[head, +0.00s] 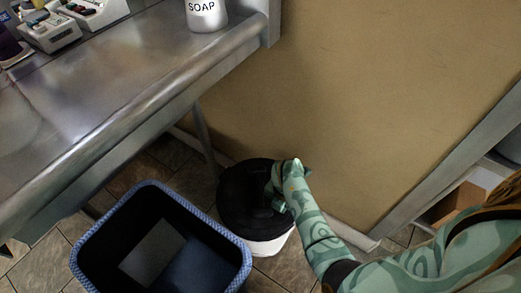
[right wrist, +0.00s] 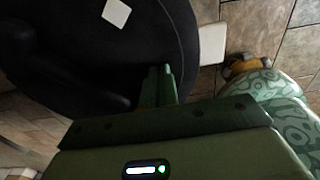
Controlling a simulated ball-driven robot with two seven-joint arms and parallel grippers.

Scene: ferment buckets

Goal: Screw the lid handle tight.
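A white bucket (head: 268,246) with a black lid (head: 238,188) stands on the floor in the head view. The lid also fills the upper left of the right wrist view (right wrist: 150,35), with a small white square on it. A dark raised bar, perhaps the lid handle (right wrist: 75,98), shows there at the left; its fit to the lid cannot be told. My right gripper (head: 272,195) is over the right part of the lid. In the right wrist view its green fingers (right wrist: 160,78) are close together, apart from the dark bar, with nothing seen between them. My left gripper is out of view.
A blue-rimmed open bin (head: 88,246) stands left of the bucket, close to it. A steel counter (head: 90,105) with a soap bottle (head: 206,14) overhangs at the upper left. A tan wall (head: 370,80) rises behind the bucket. A shelf with a cardboard box (head: 455,203) is at the right.

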